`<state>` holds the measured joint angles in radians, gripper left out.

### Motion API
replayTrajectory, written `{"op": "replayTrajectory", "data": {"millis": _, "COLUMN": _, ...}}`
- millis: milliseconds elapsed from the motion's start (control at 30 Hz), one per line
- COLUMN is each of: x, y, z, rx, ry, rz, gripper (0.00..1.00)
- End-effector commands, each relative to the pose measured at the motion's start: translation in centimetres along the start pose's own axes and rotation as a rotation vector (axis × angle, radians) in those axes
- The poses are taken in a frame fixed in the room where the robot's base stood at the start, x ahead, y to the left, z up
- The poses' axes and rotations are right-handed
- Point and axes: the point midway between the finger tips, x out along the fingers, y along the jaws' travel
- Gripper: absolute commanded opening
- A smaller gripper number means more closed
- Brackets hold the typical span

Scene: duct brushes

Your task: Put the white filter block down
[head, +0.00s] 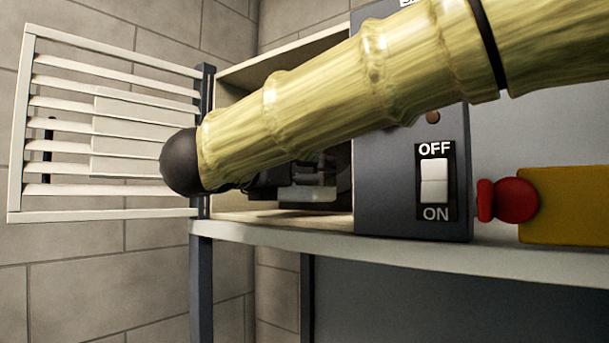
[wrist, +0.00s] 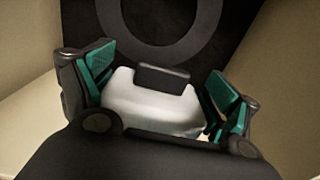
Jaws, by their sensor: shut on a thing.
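The white filter block (wrist: 150,108) sits between the teal-padded fingers of my gripper (wrist: 162,88) in the wrist view. A dark tab (wrist: 163,78) shows on the block's upper edge. The gripper is shut on the block. In the head view my arm crosses in front of the duct box, and my gripper (head: 268,184) shows only partly inside its opening. Whether the block touches the box floor cannot be told.
The white louvred grille (head: 110,130) stands swung open at the left. A dark switch panel (head: 410,215) with an OFF/ON rocker (head: 434,182) is right of the opening. A red knob (head: 515,200) and yellow box (head: 570,205) stand farther right on the shelf (head: 400,255). A black ringed panel (wrist: 210,25) lies beyond the block.

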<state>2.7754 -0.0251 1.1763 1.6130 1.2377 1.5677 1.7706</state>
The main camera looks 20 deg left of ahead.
Motion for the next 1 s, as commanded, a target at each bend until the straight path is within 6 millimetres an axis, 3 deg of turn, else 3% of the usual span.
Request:
{"op": "replayTrajectory", "data": {"millis": 300, "x": 0.0, "y": -0.1, "z": -2.1, "rx": 0.0, "ry": -0.001, "rz": -0.001, "gripper": 0.65}}
{"op": "replayTrajectory", "data": {"millis": 900, "x": 0.0, "y": 0.0, "z": -2.7, "rx": 0.001, "ry": -0.001, "rz": -0.001, "gripper": 0.65}}
{"op": "replayTrajectory", "data": {"millis": 933, "x": 0.0, "y": 0.0, "z": -2.6, "rx": 0.0, "ry": -0.001, "rz": -0.001, "gripper": 0.92}}
{"op": "replayTrajectory", "data": {"millis": 1000, "x": 0.0, "y": 0.0, "z": -2.5, "rx": 0.0, "ry": -0.001, "rz": -0.001, "gripper": 1.0}}
